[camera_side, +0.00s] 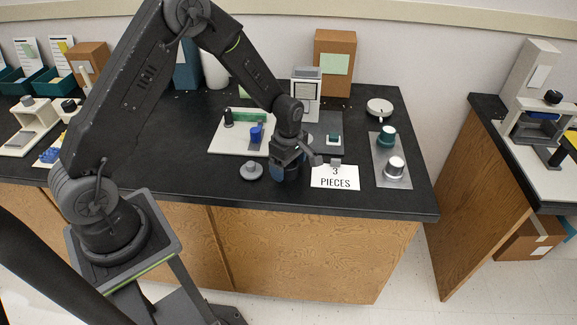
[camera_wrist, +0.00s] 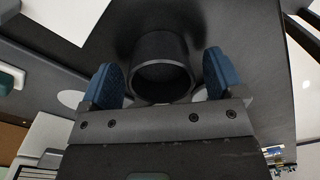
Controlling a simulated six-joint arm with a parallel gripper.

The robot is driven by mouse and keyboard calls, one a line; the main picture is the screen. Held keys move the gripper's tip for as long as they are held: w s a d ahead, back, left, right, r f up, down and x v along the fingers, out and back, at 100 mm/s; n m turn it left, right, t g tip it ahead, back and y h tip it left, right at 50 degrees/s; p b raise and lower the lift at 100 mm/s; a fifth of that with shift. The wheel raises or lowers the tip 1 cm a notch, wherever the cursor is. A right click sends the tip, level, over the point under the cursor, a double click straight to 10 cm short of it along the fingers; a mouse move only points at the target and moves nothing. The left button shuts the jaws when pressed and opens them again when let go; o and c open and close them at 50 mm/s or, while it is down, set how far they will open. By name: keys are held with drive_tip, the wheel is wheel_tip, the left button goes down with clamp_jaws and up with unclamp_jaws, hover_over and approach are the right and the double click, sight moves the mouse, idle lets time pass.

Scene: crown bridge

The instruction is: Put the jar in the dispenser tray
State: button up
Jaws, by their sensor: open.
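My gripper (camera_side: 287,172) is low over the black counter near its front edge, pointing down. In the wrist view its two blue fingertips (camera_wrist: 164,82) are apart. An open dark grey cylindrical jar (camera_wrist: 160,68) stands between them, with a gap visible on each side. In the side view the gripper mostly hides this jar. The white dispenser (camera_side: 305,92) stands behind the gripper, toward the back right. A grey tray plate (camera_side: 326,150) lies in front of it, with a small teal-topped white piece on it.
A white board (camera_side: 222,143) with a blue piece and a dark post lies left of the gripper. A grey knobbed disc (camera_side: 251,170) sits close on the left. A grey plate (camera_side: 379,151) holds teal and silver knobs.

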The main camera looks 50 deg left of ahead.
wheel_tip(320, 180, up, 12)
wheel_tip(320, 180, up, 7)
drive_tip(key=m+t, duration=0.1)
drive_tip(key=m, duration=0.3)
hover_over(289, 166)
drive_tip(key=s+d, duration=0.2)
drive_tip(key=s, duration=0.2)
drive_tip(key=s+d+r+m+t, duration=0.3)
drive_tip(key=s+r+m, duration=0.6)
drive_tip(key=s, duration=0.4)
drive_tip(key=shift+r+m, duration=0.2)
drive_tip(key=shift+m, duration=0.5)
drive_tip(key=shift+o, duration=0.3)
drive_tip(key=s+d+m+t, duration=0.1)
drive_tip(key=s+m, duration=0.4)
drive_tip(key=s, duration=0.1)
drive_tip(key=shift+s+d+m+t, duration=0.15)
drive_tip(key=shift+s+m+t, duration=0.2)
drive_tip(key=shift+m+t, duration=0.05)
drive_tip(key=shift+r, duration=0.1)
